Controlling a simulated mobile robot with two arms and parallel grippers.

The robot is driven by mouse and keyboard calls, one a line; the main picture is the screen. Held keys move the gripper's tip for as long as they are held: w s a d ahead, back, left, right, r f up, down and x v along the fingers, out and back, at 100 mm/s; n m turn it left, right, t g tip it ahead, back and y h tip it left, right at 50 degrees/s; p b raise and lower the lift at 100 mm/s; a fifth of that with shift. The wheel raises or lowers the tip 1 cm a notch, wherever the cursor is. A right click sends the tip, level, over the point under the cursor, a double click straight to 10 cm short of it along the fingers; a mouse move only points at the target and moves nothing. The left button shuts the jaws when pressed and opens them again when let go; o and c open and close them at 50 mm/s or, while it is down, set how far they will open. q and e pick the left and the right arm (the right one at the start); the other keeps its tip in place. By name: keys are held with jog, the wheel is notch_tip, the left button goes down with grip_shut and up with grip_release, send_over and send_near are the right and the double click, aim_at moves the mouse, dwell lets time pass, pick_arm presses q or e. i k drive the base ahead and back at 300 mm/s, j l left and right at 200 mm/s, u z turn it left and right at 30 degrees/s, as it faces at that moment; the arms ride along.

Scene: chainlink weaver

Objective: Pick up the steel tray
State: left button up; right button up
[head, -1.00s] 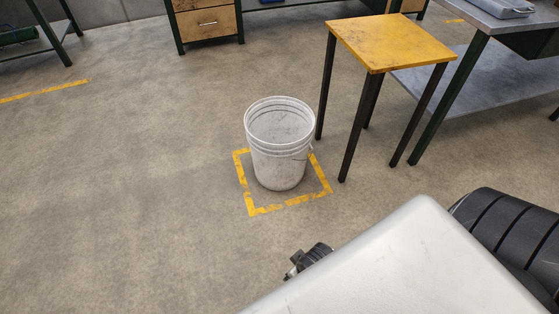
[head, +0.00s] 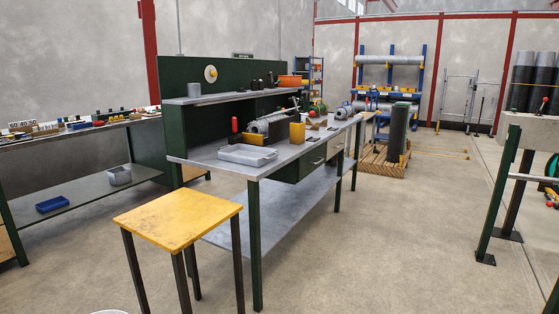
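A shallow light-grey tray (head: 247,154), which looks like the steel tray, sits on the near left end of the grey-topped workbench (head: 195,157). It lies near the front edge, and its inside is hard to make out at this distance.
A yellow-topped stool (head: 178,226) stands in front of the bench's near end. A clamp tool with a red handle (head: 234,125) and a grey cylinder (head: 272,122) are behind the tray.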

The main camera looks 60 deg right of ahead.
aim_at(257, 156)
jog(key=z, duration=1.85)
